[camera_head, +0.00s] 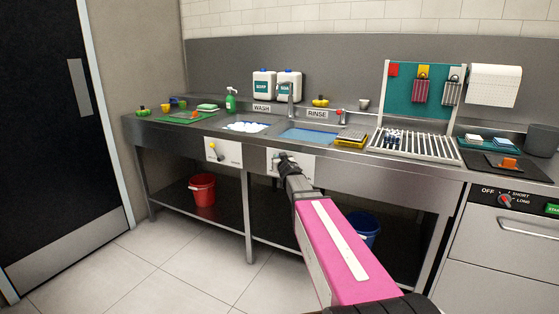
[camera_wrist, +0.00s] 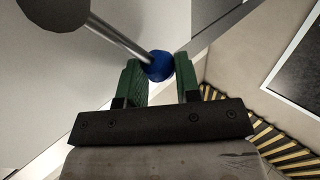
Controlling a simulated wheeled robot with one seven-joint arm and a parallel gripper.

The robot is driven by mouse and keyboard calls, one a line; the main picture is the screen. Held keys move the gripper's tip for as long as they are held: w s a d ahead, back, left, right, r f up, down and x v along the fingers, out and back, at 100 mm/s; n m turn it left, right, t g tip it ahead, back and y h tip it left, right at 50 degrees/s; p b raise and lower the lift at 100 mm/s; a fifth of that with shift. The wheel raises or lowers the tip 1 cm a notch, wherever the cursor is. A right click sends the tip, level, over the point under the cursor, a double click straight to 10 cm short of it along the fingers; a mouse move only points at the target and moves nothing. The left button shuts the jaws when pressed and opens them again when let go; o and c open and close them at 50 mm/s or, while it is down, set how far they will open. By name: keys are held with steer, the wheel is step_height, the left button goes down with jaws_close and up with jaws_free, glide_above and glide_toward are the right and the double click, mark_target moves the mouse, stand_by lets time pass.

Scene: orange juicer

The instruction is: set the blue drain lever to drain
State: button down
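The blue drain lever's round knob (camera_wrist: 159,66) shows in the wrist view at the end of a metal rod. The rod runs to a dark round pivot at the upper left, in front of a pale panel. The knob sits between the green fingertips of my gripper (camera_wrist: 160,72), close to both; I cannot tell whether both press on it. In the head view my gripper (camera_head: 283,158) is at the white panel (camera_head: 302,162) under the rinse sink. It hides the lever there.
A second white panel (camera_head: 230,157) with a yellow-knobbed lever (camera_head: 214,150) is to the left, under the wash sink. A red bucket (camera_head: 202,189) and a blue bucket (camera_head: 368,225) stand below the counter. The tiled floor (camera_head: 160,262) at the front left is clear.

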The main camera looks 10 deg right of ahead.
steer(key=shift+s+d, duration=0.1)
steer(key=shift+d, duration=0.05)
steer(key=s+d+m+t, duration=0.1)
steer(key=m, duration=0.1)
steer(key=d+m+t+h, duration=0.1)
steer(key=m, duration=0.1)
steer(key=s+d+m+t, duration=0.1)
steer(key=m+t, duration=0.1)
steer(key=shift+s+d+r+h, duration=0.2)
steer(key=shift+s+d+h, duration=0.1)
steer(key=m, duration=0.1)
steer(key=d+m+t+h, duration=0.1)
steer(key=s+m, duration=0.1)
steer(key=shift+d+f+t+h, duration=0.2)
steer(key=shift+f+t+h, duration=0.05)
steer(key=shift+t+h, duration=0.05)
steer(key=shift+s+d+f+m+t+h, duration=0.15)
steer(key=shift+s+d+m+h, duration=0.1)
steer(key=shift+m+h, duration=0.5)
steer(key=shift+s+d+f+m+t+h, duration=0.2)
steer(key=shift+m+h, duration=0.4)
steer(key=shift+m, duration=0.4)
steer(key=shift+s+d+f+m+t+h, duration=0.15)
steer(key=shift+d+m+h, duration=0.15)
steer(key=shift+m+h, duration=0.45)
steer(key=c, duration=1.1)
jaws_free()
